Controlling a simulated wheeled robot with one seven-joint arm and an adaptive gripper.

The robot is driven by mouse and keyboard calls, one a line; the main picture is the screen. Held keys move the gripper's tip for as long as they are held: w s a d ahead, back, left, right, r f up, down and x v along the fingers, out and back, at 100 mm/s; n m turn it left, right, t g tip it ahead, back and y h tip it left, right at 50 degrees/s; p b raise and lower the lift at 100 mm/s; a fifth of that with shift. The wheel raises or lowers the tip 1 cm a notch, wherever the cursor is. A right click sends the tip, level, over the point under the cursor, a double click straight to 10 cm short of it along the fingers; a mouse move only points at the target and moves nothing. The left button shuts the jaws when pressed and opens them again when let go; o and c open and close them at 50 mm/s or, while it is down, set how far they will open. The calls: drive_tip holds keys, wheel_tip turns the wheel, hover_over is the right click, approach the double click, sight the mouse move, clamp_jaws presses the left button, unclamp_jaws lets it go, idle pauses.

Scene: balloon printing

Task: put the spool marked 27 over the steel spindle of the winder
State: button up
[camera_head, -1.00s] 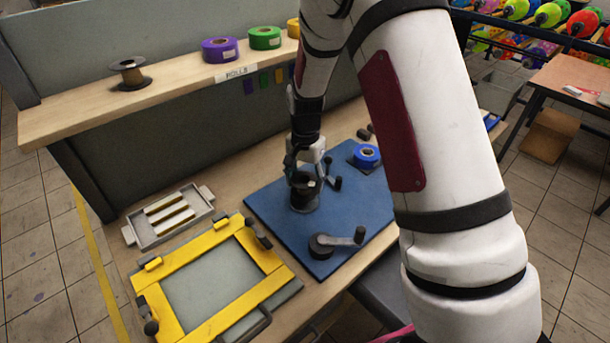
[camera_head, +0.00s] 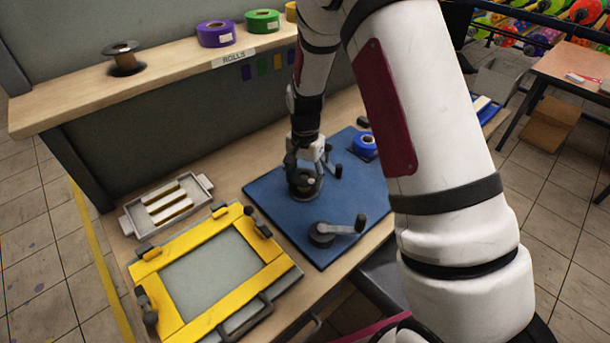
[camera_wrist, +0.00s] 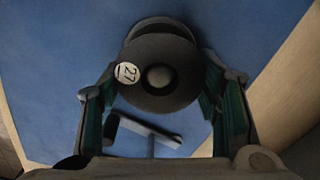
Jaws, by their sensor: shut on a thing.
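The spool marked 27 (camera_wrist: 180,95) is dark, with a round white label on its top face. My gripper (camera_wrist: 163,100) is shut on it, one finger on each side. A round grey tip (camera_wrist: 158,77) shows in the spool's centre hole and looks like the spindle's top. A dark round base (camera_wrist: 158,30) of the winder shows partly behind the spool. In the head view, my gripper (camera_head: 304,182) holds the spool low over the blue board (camera_head: 275,215). The spindle's shaft is hidden, and I cannot tell whether the spool rests on the base.
A dark crank (camera_head: 335,231) stands on the board in front, and a blue roll (camera_head: 364,146) lies behind right. A yellow frame (camera_head: 170,270) and a grey tray (camera_head: 130,222) are at left. A shelf (camera_head: 75,95) with rolls runs along the back.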

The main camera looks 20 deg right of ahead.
drive_tip(key=o, duration=1.2)
wheel_tip(320, 180, up, 12)
